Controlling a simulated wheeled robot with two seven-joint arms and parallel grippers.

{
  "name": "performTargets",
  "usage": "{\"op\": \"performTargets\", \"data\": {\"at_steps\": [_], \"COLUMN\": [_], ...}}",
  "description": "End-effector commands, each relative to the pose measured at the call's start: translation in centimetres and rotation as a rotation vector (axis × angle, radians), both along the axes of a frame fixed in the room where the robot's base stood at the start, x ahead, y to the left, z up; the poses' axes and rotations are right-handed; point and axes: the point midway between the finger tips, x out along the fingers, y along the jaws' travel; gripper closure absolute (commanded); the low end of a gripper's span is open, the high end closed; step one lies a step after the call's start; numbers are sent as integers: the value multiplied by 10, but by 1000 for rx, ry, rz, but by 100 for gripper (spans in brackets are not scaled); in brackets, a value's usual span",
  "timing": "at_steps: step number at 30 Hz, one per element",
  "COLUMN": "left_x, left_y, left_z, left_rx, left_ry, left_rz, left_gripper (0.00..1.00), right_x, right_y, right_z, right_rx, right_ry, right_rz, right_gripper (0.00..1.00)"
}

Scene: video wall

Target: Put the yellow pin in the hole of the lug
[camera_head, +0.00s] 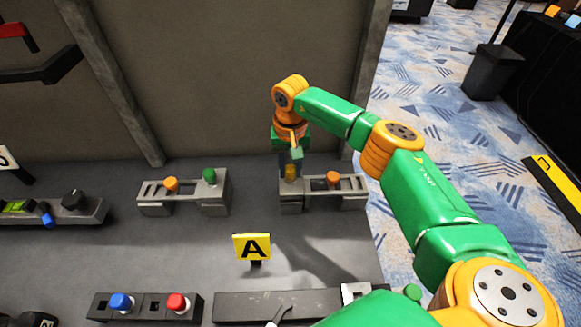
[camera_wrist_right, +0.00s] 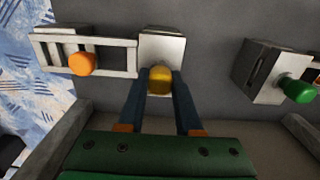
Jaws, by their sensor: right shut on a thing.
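My right gripper (camera_head: 290,160) reaches down to the right-hand grey fixture at the back of the panel. It is shut on the yellow pin (camera_head: 291,172), whose rounded yellow head shows between the two dark fingers in the right wrist view (camera_wrist_right: 159,79). The lug, a pale metal block (camera_head: 291,198), is at the left end of that fixture and also shows in the wrist view (camera_wrist_right: 162,48). The pin's head is right at the lug. Its shank and the hole are hidden, so I cannot tell whether it sits in the hole. My left gripper is not in view.
An orange knob (camera_head: 332,178) stands on the slotted part beside the lug. A similar fixture to the left carries an orange knob (camera_head: 171,184) and a green one (camera_head: 209,175). A yellow "A" sign (camera_head: 252,247) stands in front. Blue (camera_head: 121,302) and red (camera_head: 178,303) knobs are nearer.

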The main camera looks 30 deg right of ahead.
Motion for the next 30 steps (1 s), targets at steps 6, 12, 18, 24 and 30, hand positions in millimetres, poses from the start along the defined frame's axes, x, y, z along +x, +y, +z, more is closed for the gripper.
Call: {"op": "performTargets", "data": {"at_steps": [6, 12, 18, 24, 30], "left_x": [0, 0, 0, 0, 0], "left_y": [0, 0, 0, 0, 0], "left_z": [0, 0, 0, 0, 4], "left_rx": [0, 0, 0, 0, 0], "left_ry": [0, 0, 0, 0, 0], "left_rz": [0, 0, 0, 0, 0], "left_gripper": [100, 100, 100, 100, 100], "right_x": [0, 0, 0, 0, 0], "right_y": [0, 0, 0, 0, 0], "right_z": [0, 0, 0, 0, 4], "right_rx": [0, 0, -1, -1, -1], "right_ry": [0, 0, 0, 0, 0], "right_rz": [0, 0, 0, 0, 0], "right_gripper": [56, 31, 10, 1, 1]}}
